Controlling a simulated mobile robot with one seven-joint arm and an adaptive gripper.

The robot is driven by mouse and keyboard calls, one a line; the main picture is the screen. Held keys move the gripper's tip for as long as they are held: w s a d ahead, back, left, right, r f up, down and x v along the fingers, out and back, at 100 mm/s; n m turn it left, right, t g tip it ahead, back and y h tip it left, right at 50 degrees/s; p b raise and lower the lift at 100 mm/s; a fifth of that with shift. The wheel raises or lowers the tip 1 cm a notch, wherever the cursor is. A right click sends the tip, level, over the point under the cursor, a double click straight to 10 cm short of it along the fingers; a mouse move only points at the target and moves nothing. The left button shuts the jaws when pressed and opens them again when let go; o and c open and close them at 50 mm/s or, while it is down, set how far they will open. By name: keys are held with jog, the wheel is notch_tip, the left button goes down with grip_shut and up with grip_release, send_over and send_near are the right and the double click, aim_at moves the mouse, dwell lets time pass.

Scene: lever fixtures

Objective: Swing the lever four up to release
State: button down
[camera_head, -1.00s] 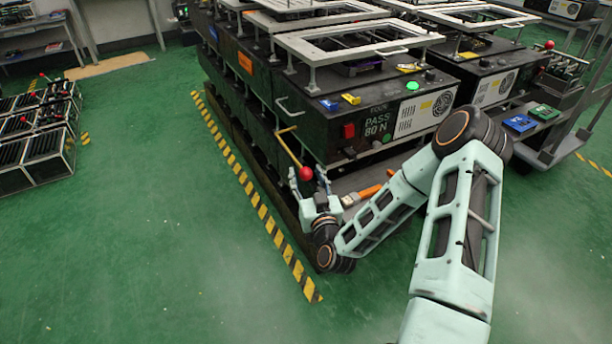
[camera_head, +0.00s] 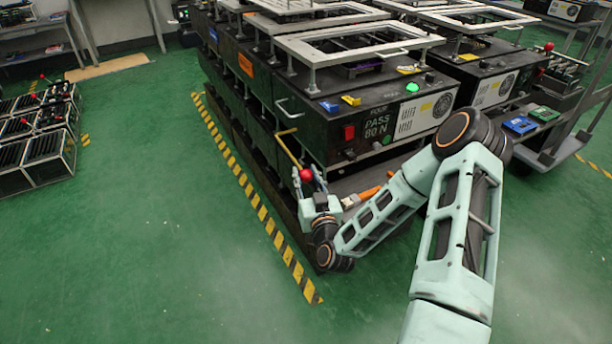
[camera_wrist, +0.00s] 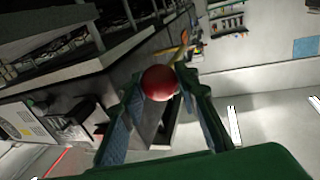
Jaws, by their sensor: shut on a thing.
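The lever is a brass-coloured arm (camera_head: 288,147) with a red ball knob (camera_head: 306,175) at its lower end. It is mounted at the left front corner of a black box (camera_head: 340,118) marked "PASS 80 N" and slants down to the right. My gripper (camera_head: 307,184) is at the knob, with its fingers on either side of it. In the wrist view the red knob (camera_wrist: 159,83) sits between the fingertips, and my gripper (camera_wrist: 162,88) is closed on it. Part of the lever's arm shows behind the knob.
An orange-handled brush (camera_head: 368,193) lies on the ledge right of my gripper. Yellow-black floor tape (camera_head: 262,213) runs along the left. Green floor left of it is open.

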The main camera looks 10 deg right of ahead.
aim_at(293, 158)
jog(key=shift+r, duration=0.1)
jog(key=shift+r+g+p, duration=0.3)
jog(key=shift+r+p, duration=0.45)
jog(key=shift+p, duration=0.45)
jog(key=r+g+p, duration=0.1)
jog(key=r+p, duration=0.1)
jog(key=p, duration=0.2)
jog(key=r+g+p, duration=0.1)
jog(key=r+p, duration=0.2)
jog(key=w+r+n+g+p, duration=0.1)
jog(key=r+p, duration=0.1)
jog(key=p, duration=0.2)
jog(key=shift+a+r+g+h+p, duration=0.15)
jog(key=shift+g+h+p, duration=0.15)
jog(key=shift+h+p, duration=0.1)
jog(key=w+a+r+n+g+h+p, duration=0.1)
jog(key=w+r+g+p, duration=0.5)
jog(key=p, duration=1)
jog(key=shift+a+r, duration=0.5)
jog(key=shift+r, duration=0.75)
jog(key=shift+w, duration=0.15)
jog(key=c, duration=1.7)
grip_release()
jog(key=shift+o, duration=1)
